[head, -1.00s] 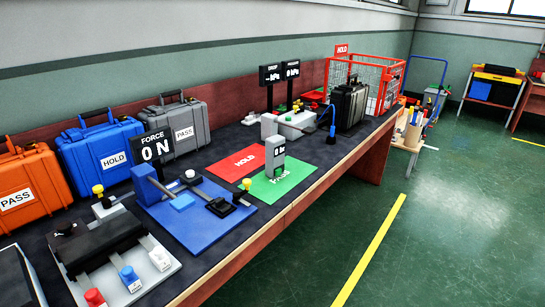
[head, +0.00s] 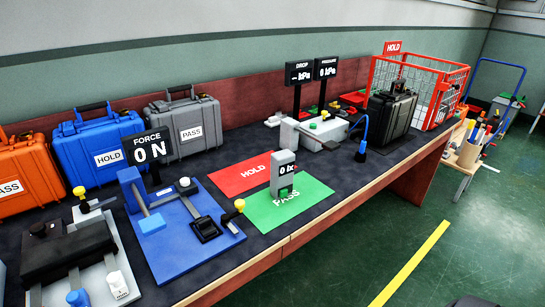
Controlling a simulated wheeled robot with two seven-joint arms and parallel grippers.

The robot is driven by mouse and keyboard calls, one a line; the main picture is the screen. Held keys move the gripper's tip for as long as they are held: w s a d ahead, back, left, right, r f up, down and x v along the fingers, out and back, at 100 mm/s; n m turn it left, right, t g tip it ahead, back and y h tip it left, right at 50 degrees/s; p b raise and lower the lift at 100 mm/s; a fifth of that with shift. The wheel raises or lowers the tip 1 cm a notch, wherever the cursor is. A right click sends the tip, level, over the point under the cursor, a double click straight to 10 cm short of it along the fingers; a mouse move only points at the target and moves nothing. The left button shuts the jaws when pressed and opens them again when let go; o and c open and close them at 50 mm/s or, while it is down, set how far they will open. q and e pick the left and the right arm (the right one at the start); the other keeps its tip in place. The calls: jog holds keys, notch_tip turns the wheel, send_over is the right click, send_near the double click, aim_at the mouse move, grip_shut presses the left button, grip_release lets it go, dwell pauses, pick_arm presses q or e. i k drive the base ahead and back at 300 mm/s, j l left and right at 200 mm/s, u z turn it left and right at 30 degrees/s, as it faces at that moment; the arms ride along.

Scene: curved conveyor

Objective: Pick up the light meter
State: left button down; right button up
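The light meter appears to be the upright grey device (head: 284,171) with a small display reading about "0 lx". It stands on the green PASS mat (head: 312,194), near the front of the bench, with a small green part at its foot. Nothing is seen touching it. Neither of my grippers shows in the head view.
The dark bench (head: 345,184) also holds a red HOLD mat (head: 238,172), a blue force tester (head: 190,238), a white pressure unit (head: 322,132), a black case (head: 388,116) and a red wire basket (head: 452,92). Cases line the back left.

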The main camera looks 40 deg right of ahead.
aim_at(282, 162)
jog(key=l+u, duration=0.2)
jog(key=l, duration=0.35)
jog(key=l+u, duration=0.2)
jog(key=l, duration=0.35)
jog(key=k+l+u, duration=0.25)
jog(key=l, duration=0.25)
jog(key=l+u, duration=0.2)
jog(key=l, duration=0.35)
